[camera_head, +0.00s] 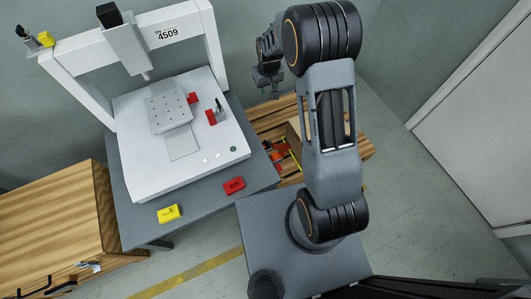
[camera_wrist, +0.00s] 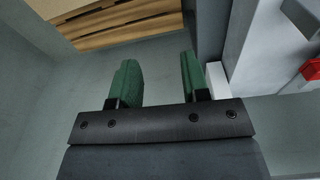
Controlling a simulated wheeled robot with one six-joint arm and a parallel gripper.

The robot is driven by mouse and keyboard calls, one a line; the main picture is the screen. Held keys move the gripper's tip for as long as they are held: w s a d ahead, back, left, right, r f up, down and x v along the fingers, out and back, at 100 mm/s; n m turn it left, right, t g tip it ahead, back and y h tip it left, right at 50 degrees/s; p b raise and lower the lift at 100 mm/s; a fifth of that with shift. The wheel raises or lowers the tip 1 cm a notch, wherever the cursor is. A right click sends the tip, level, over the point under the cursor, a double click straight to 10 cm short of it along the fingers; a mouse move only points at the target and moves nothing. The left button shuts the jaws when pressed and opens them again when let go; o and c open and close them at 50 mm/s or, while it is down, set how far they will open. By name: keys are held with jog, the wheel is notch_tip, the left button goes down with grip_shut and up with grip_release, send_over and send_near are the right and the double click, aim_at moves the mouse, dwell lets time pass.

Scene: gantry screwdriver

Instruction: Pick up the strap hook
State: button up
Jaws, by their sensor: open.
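I cannot make out a strap hook for certain. In the head view, small red-orange and yellow items (camera_head: 281,154) lie at the wooden bench behind my arm, too small to identify. My gripper (camera_head: 267,85) hangs at the end of my arm, above and to the right of the white machine. The wrist view shows my gripper (camera_wrist: 157,78) with its two green fingers apart and nothing between them. No strap hook shows clearly in the wrist view.
The white gantry machine (camera_head: 130,172) stands on a grey table (camera_head: 200,195). A yellow block (camera_head: 169,213) and a red block (camera_head: 234,186) lie on that table. Wooden benches (camera_head: 50,215) stand at the left and behind my arm. Open floor (camera_head: 430,225) shows at the right.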

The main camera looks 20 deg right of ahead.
jog(key=g+b, duration=0.1)
jog(key=b, duration=0.4)
send_over(266, 142)
notch_tip(266, 142, down, 21)
jog(key=shift+n, duration=0.4)
jog(key=f+b, duration=0.2)
jog(key=f, duration=0.5)
jog(key=f+b, duration=0.2)
jog(key=f, duration=0.5)
jog(key=f+b, duration=0.2)
jog(key=f, duration=0.5)
jog(key=shift+s, duration=0.3)
jog(key=shift+w+f+b, duration=0.15)
jog(key=shift+f+b, duration=0.65)
jog(key=shift+f, duration=0.55)
jog(key=shift+w+f+b, duration=0.1)
jog(key=shift+f+b, duration=0.7)
jog(key=shift+f, duration=0.5)
jog(key=shift+c, duration=0.2)
grip_shut()
